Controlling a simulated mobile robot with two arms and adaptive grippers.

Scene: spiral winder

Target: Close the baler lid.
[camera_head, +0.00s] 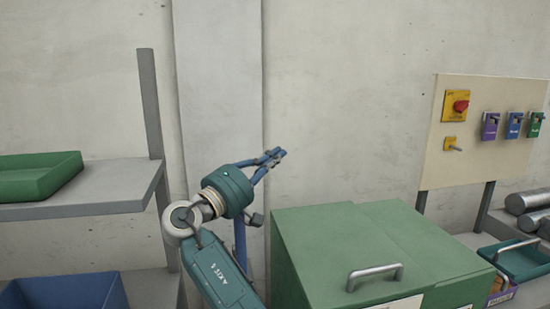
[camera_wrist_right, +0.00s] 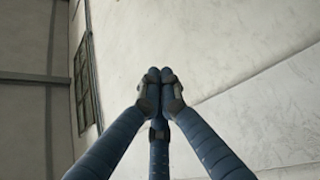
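The green baler (camera_head: 300,285) stands at the lower right of the head view. Its lid (camera_head: 325,235) looks down flat on top, with a grey bar handle (camera_head: 375,275) near the front edge. My right gripper (camera_head: 277,154) is raised behind and left of the lid, apart from it, with blue fingers pointing up and right. In the right wrist view its fingertips (camera_wrist_right: 160,75) meet with nothing between them. The baler's lower front is out of frame. My left gripper is not in view.
A grey shelf (camera_head: 110,190) with a green tray (camera_head: 40,176) stands at left, a blue bin (camera_head: 65,292) below. A board (camera_head: 470,130) with a red button (camera_head: 461,105) and padlocks is at right, beside a teal toolbox (camera_head: 525,262) and metal cylinders (camera_head: 525,202).

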